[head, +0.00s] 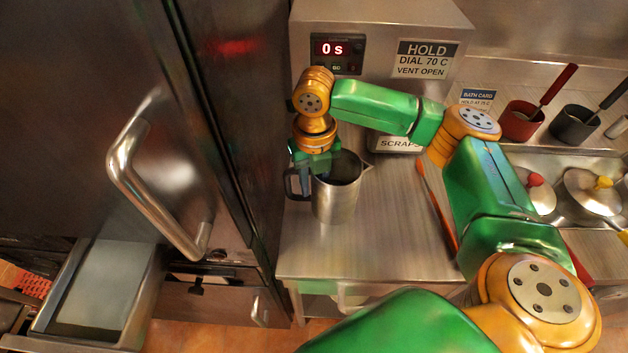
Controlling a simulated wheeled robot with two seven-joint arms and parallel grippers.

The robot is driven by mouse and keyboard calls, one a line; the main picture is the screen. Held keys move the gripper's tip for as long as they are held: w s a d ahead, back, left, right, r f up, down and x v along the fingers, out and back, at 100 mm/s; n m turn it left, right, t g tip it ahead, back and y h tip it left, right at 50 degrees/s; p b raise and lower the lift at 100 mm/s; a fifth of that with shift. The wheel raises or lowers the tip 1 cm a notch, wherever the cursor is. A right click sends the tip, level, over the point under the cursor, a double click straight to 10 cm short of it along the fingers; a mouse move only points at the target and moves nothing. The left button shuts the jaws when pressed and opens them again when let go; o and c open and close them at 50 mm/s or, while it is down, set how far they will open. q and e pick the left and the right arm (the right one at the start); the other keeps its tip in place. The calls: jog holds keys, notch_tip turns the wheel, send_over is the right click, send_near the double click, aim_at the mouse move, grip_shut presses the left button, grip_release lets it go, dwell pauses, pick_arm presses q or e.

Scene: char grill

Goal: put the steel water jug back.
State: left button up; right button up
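The steel water jug (337,200) is upright on the steel counter, near the counter's left side by the tall dark cabinet. Its dark handle (291,184) points left and its spout points right. My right gripper (308,178) reaches down from above at the jug's handle side, with its fingers at the handle and rim. The gripper body hides part of the handle and rim, so I cannot tell whether the fingers are closed on it. My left gripper is not in view.
The counter (400,235) is clear in front of the jug. A steel unit with a timer display (338,48) stands behind. A cabinet with a large handle (150,190) is at the left. A red pot (521,121), a dark pot (574,124) and lidded pans (590,190) stand at the right.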

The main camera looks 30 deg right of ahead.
jog(key=shift+r, duration=0.1)
notch_tip(320, 180, up, 7)
jog(key=shift+f+b, duration=0.15)
jog(key=shift+b, duration=0.4)
notch_tip(320, 180, up, 6)
jog(key=shift+f+p, duration=0.25)
jog(key=shift+p, duration=0.35)
jog(key=shift+s, duration=0.1)
jog(key=shift+f, duration=0.1)
